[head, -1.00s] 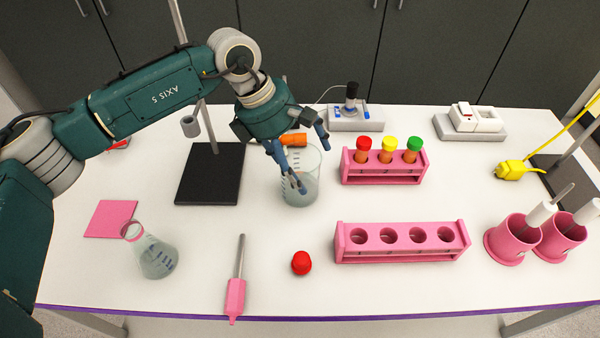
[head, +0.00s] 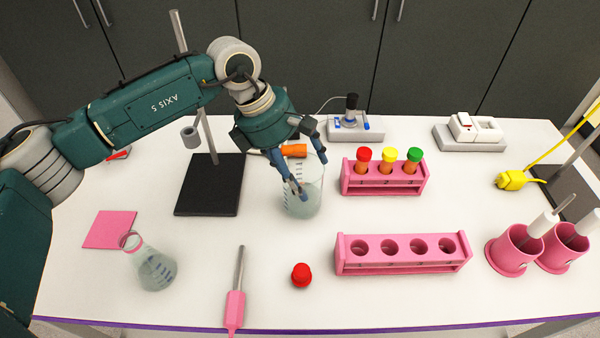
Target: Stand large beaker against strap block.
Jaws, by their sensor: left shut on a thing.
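The large beaker (head: 311,204) is clear glass with blue marks and stands out at mid-table, holding a little pale liquid. My left gripper (head: 311,174) reaches it from above and is shut on it, with one finger in front of the glass and the other behind at its upper right. The gripper hides part of the rim. Whether the base touches the table is hard to tell. I cannot say for certain which thing is the strap block; an orange piece (head: 293,150) lies just behind the beaker, partly hidden. My right gripper is not in view.
A black stand base (head: 208,187) is left of the beaker. A pink rack with capped tubes (head: 385,183) stands to its right, an empty pink rack (head: 403,263) nearer.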

